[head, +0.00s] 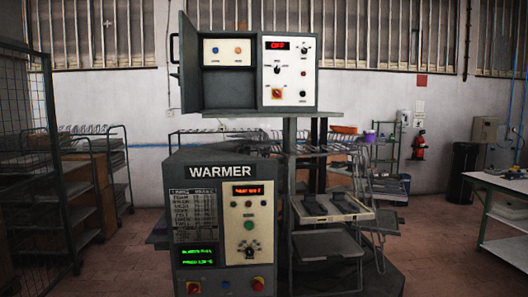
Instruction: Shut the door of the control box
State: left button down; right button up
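The control box (290,102) stands on top of the machine, a little above the middle of the view. Its door (190,75) is a dark grey panel at the left side of the box. The door stands open, swung out to the left, and shows nearly edge-on. A black handle (173,48) sticks out from the door's left side. The open compartment shows a pale plate (228,52) with a blue and an orange button. Right of it is a white panel (288,72) with knobs, switches and a red display. Neither of my grippers is in view.
A grey cabinet marked WARMER (220,174) stands in front, below the box. A tray (332,208) with dark pieces juts out to its right. A wire cage (30,170) and shelves stand at the left, a white table (500,185) at the right.

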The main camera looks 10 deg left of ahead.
aim_at(187, 34)
jog(key=j, duration=1.45)
jog(key=i+j, duration=0.1)
jog(key=j, duration=1.3)
